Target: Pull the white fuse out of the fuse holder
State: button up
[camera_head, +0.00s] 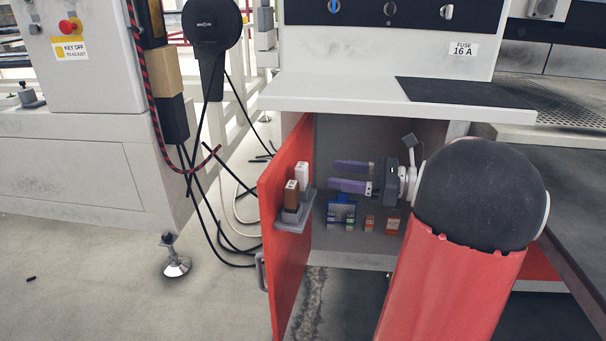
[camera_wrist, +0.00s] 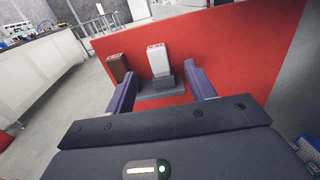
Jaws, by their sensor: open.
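The white fuse (camera_head: 302,176) stands upright in the grey fuse holder (camera_head: 293,223) on the inner face of the open red door. A brown fuse (camera_head: 291,196) stands beside it in the holder. My gripper (camera_head: 333,175) has two purple fingers, apart and empty, pointing left at the door, short of the white fuse. In the wrist view, the white fuse (camera_wrist: 158,61) shows between my gripper's (camera_wrist: 163,76) fingertips and beyond them. The brown fuse (camera_wrist: 118,67) lies outside the left finger there. The foot of the white fuse is hidden in the holder.
The red door (camera_head: 285,180) stands open left of the cabinet. Inside, a blue bin (camera_head: 342,211) and several small coloured parts rest on the cabinet floor. A pale ledge (camera_head: 330,90) juts out above. Black cables (camera_head: 215,215) hang left of the door.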

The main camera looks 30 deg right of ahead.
aim_at(307, 168)
jog(key=x, duration=0.7)
jog(key=shift+a+r+b, duration=0.2)
jog(key=shift+a+b, duration=0.05)
jog(key=shift+b, duration=0.15)
jog(key=shift+c, duration=0.2)
jog(key=c, duration=1)
jog(key=shift+r, duration=0.15)
